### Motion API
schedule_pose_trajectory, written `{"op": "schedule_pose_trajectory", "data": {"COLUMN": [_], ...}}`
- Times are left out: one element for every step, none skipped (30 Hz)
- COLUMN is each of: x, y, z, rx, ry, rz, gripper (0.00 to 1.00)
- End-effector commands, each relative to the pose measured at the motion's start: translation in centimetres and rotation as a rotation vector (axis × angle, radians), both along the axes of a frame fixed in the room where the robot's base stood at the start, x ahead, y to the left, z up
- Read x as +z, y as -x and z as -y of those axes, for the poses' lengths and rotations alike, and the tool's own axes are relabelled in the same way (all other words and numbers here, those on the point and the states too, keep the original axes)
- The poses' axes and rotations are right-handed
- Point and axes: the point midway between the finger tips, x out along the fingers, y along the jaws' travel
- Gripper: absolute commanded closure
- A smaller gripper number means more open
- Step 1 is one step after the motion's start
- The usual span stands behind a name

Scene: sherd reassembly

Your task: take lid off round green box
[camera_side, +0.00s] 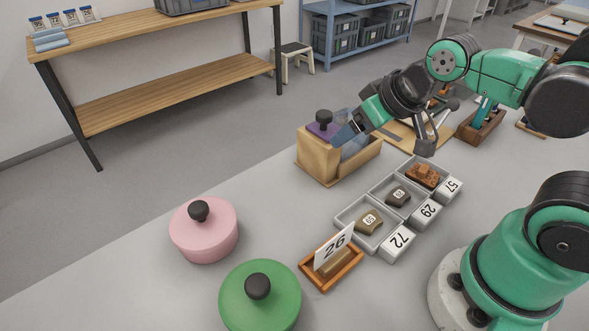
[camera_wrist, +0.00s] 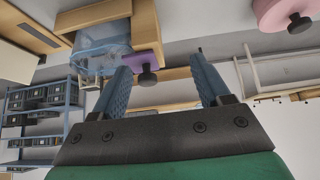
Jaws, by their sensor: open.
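The round green box (camera_side: 245,307) stands at the bottom of the side view, near the table's front. Its green lid (camera_side: 285,283) is on, with a black knob (camera_side: 258,286) on top. The green box does not show in the wrist view. My gripper (camera_side: 346,134) is by the wooden bin at the back, well away from the green box. In the wrist view my gripper (camera_wrist: 160,62) has its two blue fingers apart with nothing held between them.
A pink round box (camera_side: 203,232) with a black knob stands behind the green one. A wooden bin (camera_side: 318,160) holds a purple black-knobbed thing (camera_side: 322,131). Grey trays (camera_side: 345,214) with sherds and a wooden tray (camera_side: 312,277) marked 26 lie to the right.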

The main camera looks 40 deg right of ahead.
Motion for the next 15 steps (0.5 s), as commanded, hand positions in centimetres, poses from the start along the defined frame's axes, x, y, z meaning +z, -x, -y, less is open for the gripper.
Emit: {"op": "schedule_pose_trajectory", "data": {"x": [0.0, 0.0, 0.0, 0.0, 0.0, 0.0, 0.0, 0.0, 0.0, 0.0, 0.0, -0.1, -0.2, -0.3, -0.4], "y": [0.0, 0.0, 0.0, 0.0, 0.0, 0.0, 0.0, 0.0, 0.0, -0.1, -0.2, -0.2, -0.3, -0.4, -0.4], "z": [0.0, 0.0, 0.0, 0.0, 0.0, 0.0, 0.0, 0.0, -0.2, -0.5, -1.0, -1.8, -2.6, -3.6, -5.2], "rx": [0.000, 0.000, 0.000, 0.000, 0.000, 0.000, 0.000, 0.003, 0.019, 0.042, 0.079, 0.148, 0.218, 0.303, 0.435], "ry": [0.000, 0.000, 0.000, 0.000, 0.000, 0.000, 0.000, 0.001, 0.004, 0.009, 0.017, 0.033, 0.049, 0.066, 0.092], "rz": [0.000, 0.000, 0.000, 0.000, 0.000, 0.000, 0.000, -0.001, -0.006, -0.013, -0.023, -0.044, -0.062, -0.083, -0.112], "gripper": [0.25, 0.25, 0.25, 0.25, 0.25, 0.25, 0.25, 0.25, 0.25, 0.25, 0.25, 0.25, 0.25, 0.25, 0.25]}}
